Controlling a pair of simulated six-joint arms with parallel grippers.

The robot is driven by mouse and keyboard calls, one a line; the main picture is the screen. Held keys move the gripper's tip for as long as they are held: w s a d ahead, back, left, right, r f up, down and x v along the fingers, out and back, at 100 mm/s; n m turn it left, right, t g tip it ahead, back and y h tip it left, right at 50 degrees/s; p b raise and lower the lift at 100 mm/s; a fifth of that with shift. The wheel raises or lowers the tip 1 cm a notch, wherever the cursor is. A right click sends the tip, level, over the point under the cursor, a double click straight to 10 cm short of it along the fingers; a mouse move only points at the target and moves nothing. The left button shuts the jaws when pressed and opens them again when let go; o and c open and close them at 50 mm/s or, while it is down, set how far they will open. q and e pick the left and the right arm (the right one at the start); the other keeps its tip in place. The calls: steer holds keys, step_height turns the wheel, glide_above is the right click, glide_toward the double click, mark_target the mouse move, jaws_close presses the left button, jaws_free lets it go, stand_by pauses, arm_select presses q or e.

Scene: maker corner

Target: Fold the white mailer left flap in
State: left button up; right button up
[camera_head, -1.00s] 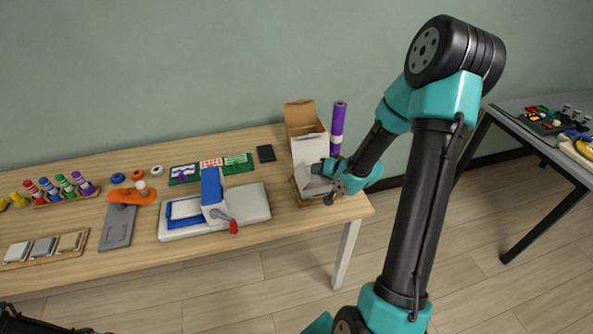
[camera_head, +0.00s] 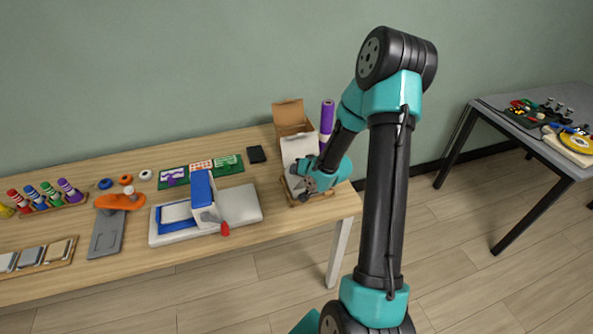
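The white mailer (camera_head: 298,148) stands at the right end of the wooden table, with a white panel facing me and a raised brown lid or flap (camera_head: 288,112) at the back. My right gripper (camera_head: 298,186) is low in front of the white panel, over a wooden tray (camera_head: 322,193). A pale surface shows around its dark fingers. The gripper and wrist hide the lower front of the mailer, and I cannot make out the left flap or whether the fingers touch it. My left gripper is not in view.
A purple roll (camera_head: 327,116) stands just right of the mailer. A blue and white press (camera_head: 203,191) with a red-tipped lever lies to the left, and a small black pad (camera_head: 257,154) sits behind. Bare tabletop lies between press and tray.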

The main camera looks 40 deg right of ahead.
jaws_close()
steer(key=shift+s+d+f+m+t+y, duration=0.1)
steer(key=shift+d+f+m+t+y, duration=0.1)
steer(key=shift+m+t+y, duration=0.15)
stand_by(0.3)
steer(key=shift+o, duration=1.7)
jaws_free()
steer(key=shift+r, duration=0.1)
